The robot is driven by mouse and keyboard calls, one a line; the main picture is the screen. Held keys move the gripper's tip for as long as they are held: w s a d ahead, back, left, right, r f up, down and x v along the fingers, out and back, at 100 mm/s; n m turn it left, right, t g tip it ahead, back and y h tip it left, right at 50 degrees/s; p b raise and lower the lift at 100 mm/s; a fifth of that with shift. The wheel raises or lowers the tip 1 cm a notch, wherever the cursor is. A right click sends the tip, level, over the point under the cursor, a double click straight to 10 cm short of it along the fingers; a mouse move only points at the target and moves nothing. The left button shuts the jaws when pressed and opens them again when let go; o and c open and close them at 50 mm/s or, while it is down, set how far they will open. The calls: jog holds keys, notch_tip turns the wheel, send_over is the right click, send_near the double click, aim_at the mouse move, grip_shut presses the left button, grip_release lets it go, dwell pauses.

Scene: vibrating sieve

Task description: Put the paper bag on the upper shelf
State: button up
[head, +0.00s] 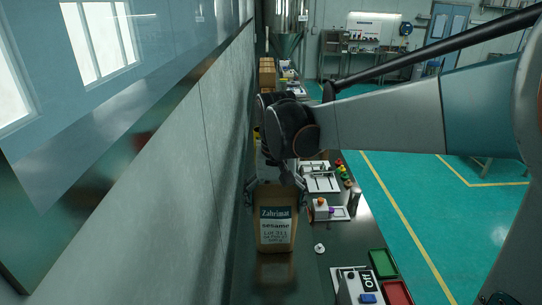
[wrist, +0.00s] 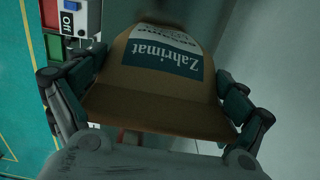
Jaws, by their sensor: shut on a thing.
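The brown paper bag (head: 275,235) has a dark teal and white label reading "Zahrimat sesame". It is upright over the dark counter (head: 300,285), with a blurry reflection below it; I cannot tell whether its base touches the counter. My gripper (head: 275,187) is at the top of the bag, shut on it. I cannot tell for sure which surface is the upper shelf.
A grey wall panel (head: 160,150) runs close along the left. On the counter's right are a green tray (head: 381,263), a red tray (head: 398,292), a box marked "Off" (head: 350,288) and white fixtures (head: 320,180). Brown boxes (head: 267,72) stand farther back. Green floor lies right.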

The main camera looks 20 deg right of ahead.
jog(key=o, duration=1.7)
jog(key=shift+f, duration=0.1)
notch_tip(320, 180, up, 11)
jog(key=shift+f+b, duration=0.2)
jog(key=shift+b, duration=0.35)
jog(key=s+f+n+t, duration=0.1)
jog(key=s+f+t, duration=0.2)
jog(key=s+f, duration=0.2)
jog(key=s+f+n+t, duration=0.2)
jog(key=s+f+t, duration=0.2)
jog(key=s, duration=0.6)
jog(key=shift+f+n, duration=0.3)
jog(key=shift+f, duration=0.55)
